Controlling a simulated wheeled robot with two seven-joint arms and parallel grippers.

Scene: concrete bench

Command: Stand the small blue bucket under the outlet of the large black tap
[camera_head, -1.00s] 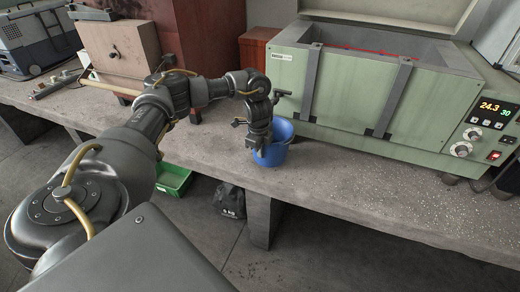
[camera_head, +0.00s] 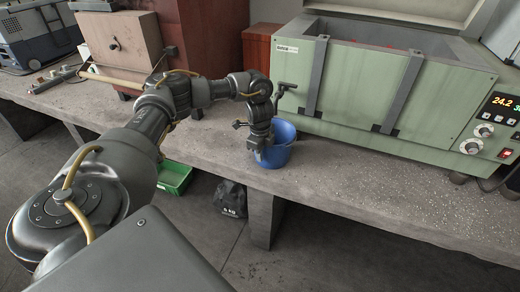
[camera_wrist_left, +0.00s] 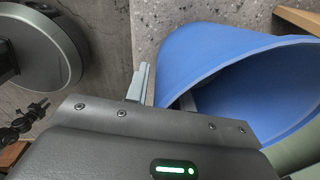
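The small blue bucket (camera_head: 281,151) stands upright on the bench near its front edge. It also fills the right of the left wrist view (camera_wrist_left: 215,45), its mouth towards the camera. The black tap (camera_head: 283,90) is on the left end of the green bath, just above and behind the bucket. My left gripper (camera_head: 257,147) is at the bucket's left rim. In the left wrist view (camera_wrist_left: 165,92) one finger is outside the bucket and the other inside. The fingers look apart, with the wall between them; firm contact is not visible. My right gripper is out of view.
The green bath (camera_head: 365,95) with a display fills the bench's right rear. A wooden box (camera_head: 118,45) and a reddish box (camera_head: 258,48) stand further left. The concrete bench (camera_head: 350,185) is clear right of the bucket. A green crate (camera_head: 174,178) is on the floor.

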